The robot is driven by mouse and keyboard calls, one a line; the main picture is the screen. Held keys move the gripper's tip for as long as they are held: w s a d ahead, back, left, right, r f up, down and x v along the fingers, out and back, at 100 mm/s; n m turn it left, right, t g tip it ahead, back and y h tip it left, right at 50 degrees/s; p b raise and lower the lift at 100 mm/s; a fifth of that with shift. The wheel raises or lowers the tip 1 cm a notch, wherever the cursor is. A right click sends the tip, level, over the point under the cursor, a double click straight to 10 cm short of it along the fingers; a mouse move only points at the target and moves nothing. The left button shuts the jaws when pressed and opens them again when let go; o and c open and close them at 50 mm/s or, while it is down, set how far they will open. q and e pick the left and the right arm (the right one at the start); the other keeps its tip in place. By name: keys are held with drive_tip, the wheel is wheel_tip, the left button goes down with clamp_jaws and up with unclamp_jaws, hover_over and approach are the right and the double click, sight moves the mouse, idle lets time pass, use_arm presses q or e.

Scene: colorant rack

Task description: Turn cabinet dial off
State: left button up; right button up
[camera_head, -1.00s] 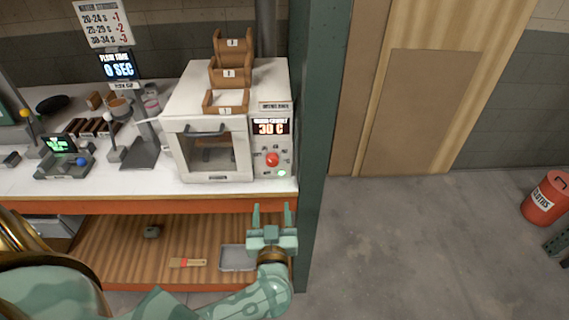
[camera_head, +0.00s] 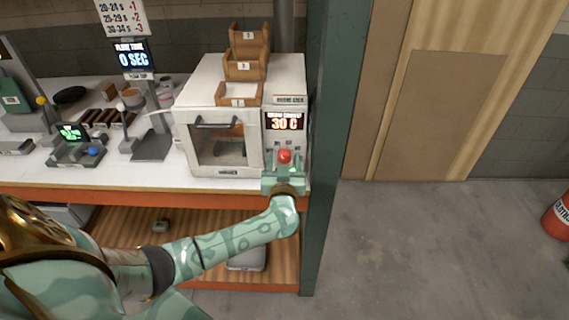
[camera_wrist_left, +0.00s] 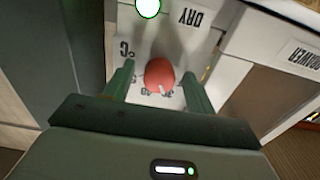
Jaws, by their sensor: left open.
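The white cabinet (camera_head: 225,100) stands on the bench, with a display (camera_head: 285,122) reading 30 C on its right panel. The red dial (camera_head: 284,156) is below the display. It also shows in the left wrist view (camera_wrist_left: 160,74), with a pale pointer mark and printed numbers around it. My left gripper (camera_head: 284,165) is at the panel, open, with one finger on either side of the dial. I cannot tell whether the fingers touch it. A round white-green light (camera_wrist_left: 148,8) shows near the word DRY. My right gripper is not in view.
Small wooden boxes (camera_head: 240,94) stand on top of the cabinet. A green post (camera_head: 331,150) rises close to the right of the panel. Small equipment (camera_head: 78,150) covers the bench to the left.

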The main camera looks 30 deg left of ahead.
use_arm(q)
drive_tip(key=c, duration=1)
drive_tip(key=n+p, duration=0.1)
drive_tip(key=n, duration=0.2)
drive_tip(key=shift+d+n+p, duration=0.1)
drive_tip(key=shift+n+p, duration=0.7)
drive_tip(key=shift+n, duration=2.1)
drive_tip(key=o, duration=1)
